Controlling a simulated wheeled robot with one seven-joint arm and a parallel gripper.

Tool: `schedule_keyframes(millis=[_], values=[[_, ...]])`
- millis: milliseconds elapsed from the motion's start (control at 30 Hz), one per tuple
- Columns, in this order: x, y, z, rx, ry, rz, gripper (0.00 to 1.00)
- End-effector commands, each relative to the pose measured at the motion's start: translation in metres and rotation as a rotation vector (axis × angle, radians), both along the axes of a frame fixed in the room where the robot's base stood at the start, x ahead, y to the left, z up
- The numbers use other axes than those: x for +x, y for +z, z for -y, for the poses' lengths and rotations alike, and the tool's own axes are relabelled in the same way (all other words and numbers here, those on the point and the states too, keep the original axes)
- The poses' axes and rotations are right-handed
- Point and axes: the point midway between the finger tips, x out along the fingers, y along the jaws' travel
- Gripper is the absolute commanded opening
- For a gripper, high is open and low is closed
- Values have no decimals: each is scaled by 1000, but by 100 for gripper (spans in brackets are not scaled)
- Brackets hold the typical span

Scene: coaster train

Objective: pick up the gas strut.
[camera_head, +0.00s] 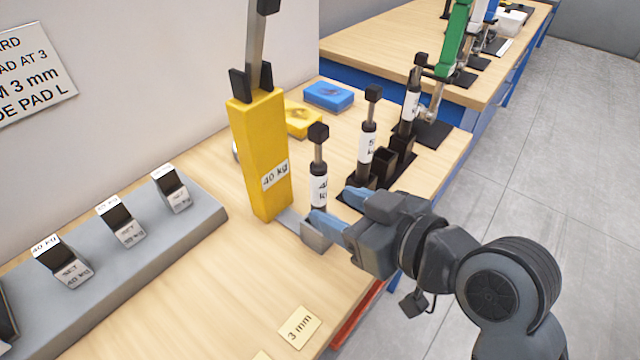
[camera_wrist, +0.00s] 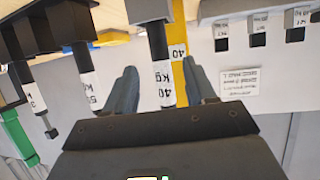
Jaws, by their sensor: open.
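A gas strut (camera_head: 319,183) with a black end block, dark rod and white 40 kg label stands upright beside a tall yellow post. Its foot is at a grey bracket (camera_head: 318,238), partly hidden by my finger. My gripper (camera_head: 341,207) is open, its blue fingers reaching in from the right at the strut's lower part. In the wrist view the strut's labelled body (camera_wrist: 164,86) shows between the two fingers (camera_wrist: 160,88). I cannot tell whether either finger touches it. Two similar struts (camera_head: 367,140) (camera_head: 411,104) stand in black holders farther back.
The yellow post (camera_head: 256,145), labelled 40 kg, stands just left of the strut. A grey sloped rack (camera_head: 120,275) with labelled slots lies at left. Yellow (camera_head: 303,122) and blue (camera_head: 328,96) blocks lie behind.

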Motion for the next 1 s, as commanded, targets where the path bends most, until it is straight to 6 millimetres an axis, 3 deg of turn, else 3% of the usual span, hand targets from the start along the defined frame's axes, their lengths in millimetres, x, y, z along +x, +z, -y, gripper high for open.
schedule_keyframes(millis=[500,833,1000], values=[[43,-19,-40,0,-2,0,55],[47,-24,-45,1,-4,0,55],[47,-23,-45,1,-4,0,40]])
